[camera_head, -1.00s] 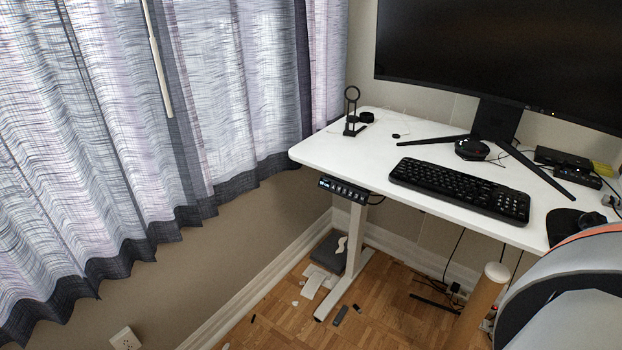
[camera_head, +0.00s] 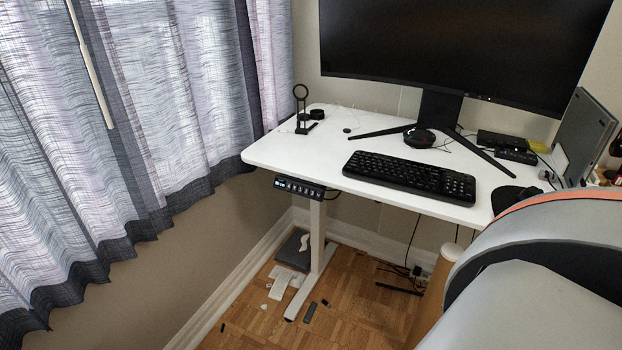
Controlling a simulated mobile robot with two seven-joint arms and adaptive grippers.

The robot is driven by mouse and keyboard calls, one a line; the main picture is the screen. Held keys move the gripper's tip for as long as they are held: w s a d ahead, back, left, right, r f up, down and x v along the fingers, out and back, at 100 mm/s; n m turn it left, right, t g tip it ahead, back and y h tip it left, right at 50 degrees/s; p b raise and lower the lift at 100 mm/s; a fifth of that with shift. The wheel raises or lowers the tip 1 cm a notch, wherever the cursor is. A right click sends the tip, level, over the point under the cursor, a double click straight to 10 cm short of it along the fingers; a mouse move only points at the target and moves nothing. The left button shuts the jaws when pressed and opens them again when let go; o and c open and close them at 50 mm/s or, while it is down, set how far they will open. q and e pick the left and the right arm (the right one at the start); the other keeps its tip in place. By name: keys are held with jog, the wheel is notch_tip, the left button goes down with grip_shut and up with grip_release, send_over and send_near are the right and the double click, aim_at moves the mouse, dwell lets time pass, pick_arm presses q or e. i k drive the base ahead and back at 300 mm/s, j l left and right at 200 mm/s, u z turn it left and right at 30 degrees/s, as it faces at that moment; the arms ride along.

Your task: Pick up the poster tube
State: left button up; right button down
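The poster tube (camera_head: 437,283) is a tan cardboard cylinder with a pale round cap on its upper end. It stands on the floor in front of the desk's right part, a little tilted. Its lower right side is hidden behind a large grey and white rounded shape with an orange edge. Neither of my grippers shows in the head view, so nothing is seen touching the tube.
The white standing desk (camera_head: 300,160) carries a keyboard (camera_head: 410,178), a monitor (camera_head: 460,50) and a black stand (camera_head: 302,108). The grey-white rounded shape (camera_head: 540,290) fills the lower right. Papers (camera_head: 284,284) and small scraps lie on the wood floor. Curtains (camera_head: 130,120) hang at left.

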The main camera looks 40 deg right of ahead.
aim_at(432, 301)
jog(key=z, duration=2.25)
jog(key=i+l+u, duration=0.1)
jog(key=l+u, duration=0.15)
jog(key=u, duration=0.2)
jog(key=l+u, duration=0.25)
jog(key=u, duration=0.15)
jog(key=l+u, duration=0.35)
jog(key=l, duration=0.65)
jog(key=i+l, duration=0.1)
jog(key=l, duration=1.05)
jog(key=i+l, duration=0.1)
jog(key=l, duration=0.3)
jog(key=i+l, duration=0.15)
jog(key=l, duration=0.25)
jog(key=u, duration=0.05)
